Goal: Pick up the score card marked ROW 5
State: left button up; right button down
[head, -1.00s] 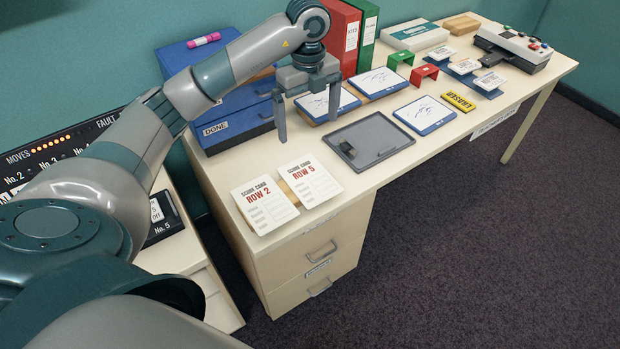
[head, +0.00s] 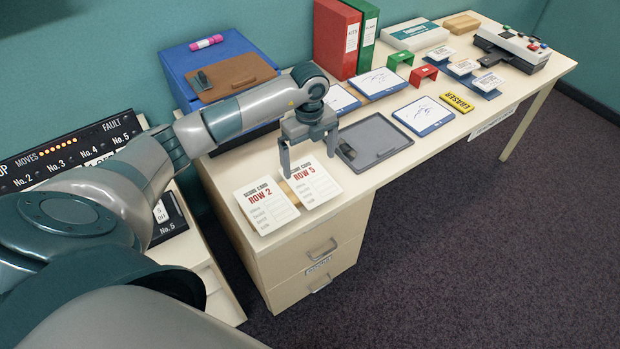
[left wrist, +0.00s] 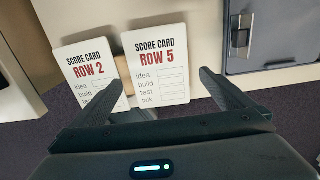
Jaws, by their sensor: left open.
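In the left wrist view, the ROW 5 card (left wrist: 156,65) shows between the open fingers, and the ROW 2 card (left wrist: 86,72) is at the left. I cannot tell the exact height of the fingers above the card. My right gripper is not in view.
A grey tray (head: 385,148) lies right of the cards. A console (head: 70,155) is at the left.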

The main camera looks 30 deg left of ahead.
aim_at(310, 180)
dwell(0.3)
pick_arm(q)
jog(key=shift+f+p, duration=0.3)
jog(key=shift+p, duration=0.05)
jog(key=f, duration=0.1)
jog(key=f+p, duration=0.2)
jog(key=f, duration=0.1)
jog(key=shift+s+d, duration=0.25)
jog(key=shift+f, duration=0.3)
jog(key=c, duration=0.7)
